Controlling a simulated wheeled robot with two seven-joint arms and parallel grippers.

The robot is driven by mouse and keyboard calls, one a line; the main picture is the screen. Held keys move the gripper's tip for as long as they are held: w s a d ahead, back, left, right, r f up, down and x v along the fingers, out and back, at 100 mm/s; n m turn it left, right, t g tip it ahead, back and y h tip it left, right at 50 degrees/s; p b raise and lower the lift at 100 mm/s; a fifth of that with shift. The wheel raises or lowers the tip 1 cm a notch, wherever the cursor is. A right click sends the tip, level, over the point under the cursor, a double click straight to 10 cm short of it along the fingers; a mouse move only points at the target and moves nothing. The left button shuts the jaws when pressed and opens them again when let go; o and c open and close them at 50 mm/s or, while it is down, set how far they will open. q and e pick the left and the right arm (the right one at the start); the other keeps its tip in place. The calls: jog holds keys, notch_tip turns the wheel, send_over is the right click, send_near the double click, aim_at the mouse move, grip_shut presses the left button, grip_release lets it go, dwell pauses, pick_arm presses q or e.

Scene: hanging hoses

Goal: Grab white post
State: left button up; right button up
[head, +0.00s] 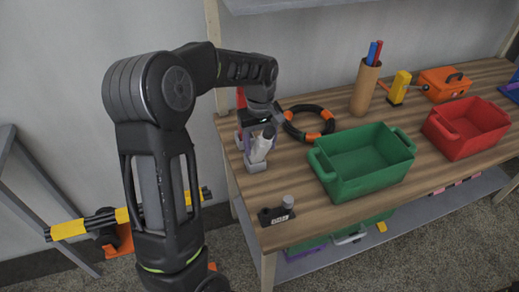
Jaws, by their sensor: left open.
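A short white post (262,145) stands tilted in the picture near the left end of the wooden workbench. My left gripper (255,146) reaches over the bench from the left and points down at the white post. Its jaws are open, with the post close to or between the fingers; I cannot tell whether they touch it. The gripper partly hides the post's base. My right gripper is not in view.
A black and orange ring (308,136) lies just right of the gripper. A green bin (365,184) and a red bin (468,150) stand further right. A small black fixture (275,214) sits at the front left corner. A brown holder (364,100) stands behind.

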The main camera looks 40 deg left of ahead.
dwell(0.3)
pick_arm(q)
grip_shut()
dwell(0.5)
